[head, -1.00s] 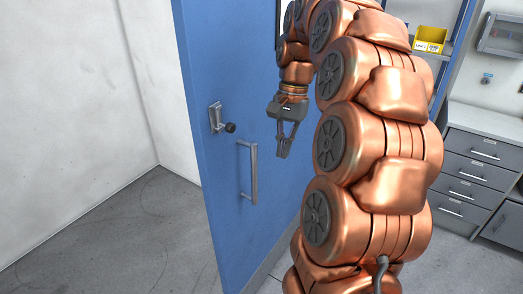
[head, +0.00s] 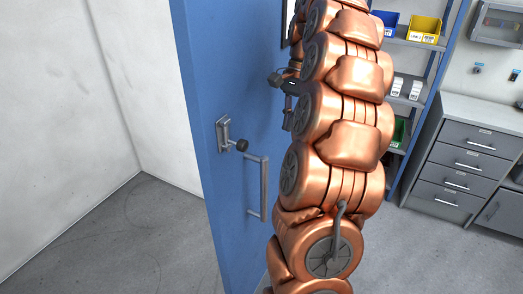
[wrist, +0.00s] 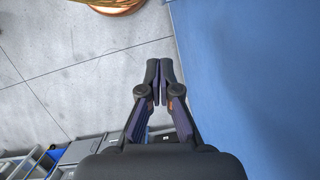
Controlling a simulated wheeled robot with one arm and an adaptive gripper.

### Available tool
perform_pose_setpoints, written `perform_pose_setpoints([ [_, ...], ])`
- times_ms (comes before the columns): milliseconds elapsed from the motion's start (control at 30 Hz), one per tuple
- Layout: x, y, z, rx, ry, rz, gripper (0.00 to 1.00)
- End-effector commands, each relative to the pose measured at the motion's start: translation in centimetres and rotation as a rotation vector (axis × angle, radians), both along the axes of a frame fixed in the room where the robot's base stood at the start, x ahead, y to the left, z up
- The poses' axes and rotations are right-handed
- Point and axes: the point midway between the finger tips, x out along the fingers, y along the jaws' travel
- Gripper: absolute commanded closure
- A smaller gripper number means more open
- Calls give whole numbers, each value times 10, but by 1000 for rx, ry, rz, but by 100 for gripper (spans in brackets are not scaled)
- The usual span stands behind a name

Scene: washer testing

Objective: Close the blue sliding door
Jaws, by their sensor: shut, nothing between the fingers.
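The blue sliding door (head: 222,90) stands left of my arm in the head view, with its near edge toward the left and open space beyond that edge. It carries a grey bar handle (head: 264,190) and a latch with a dark knob (head: 241,145) above the handle. In the wrist view the blue door (wrist: 255,70) fills the right side. My gripper (wrist: 159,68) is shut and empty, with its fingertips together just left of the door face, apart from it in that view. In the head view my gripper (head: 288,122) is partly hidden behind my copper arm, above and right of the handle.
White walls (head: 45,110) and bare grey floor (head: 130,235) lie left of the door. A grey drawer cabinet (head: 462,165) and shelves with a yellow bin (head: 425,28) and a blue bin (head: 384,22) stand at the right.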

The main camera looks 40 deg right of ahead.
Motion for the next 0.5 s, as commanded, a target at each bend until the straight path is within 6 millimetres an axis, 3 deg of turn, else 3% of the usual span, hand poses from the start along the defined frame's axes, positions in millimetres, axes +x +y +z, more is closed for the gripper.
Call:
perform_pose_setpoints([
  [500,0,9,-40,1,-1,3,100],
])
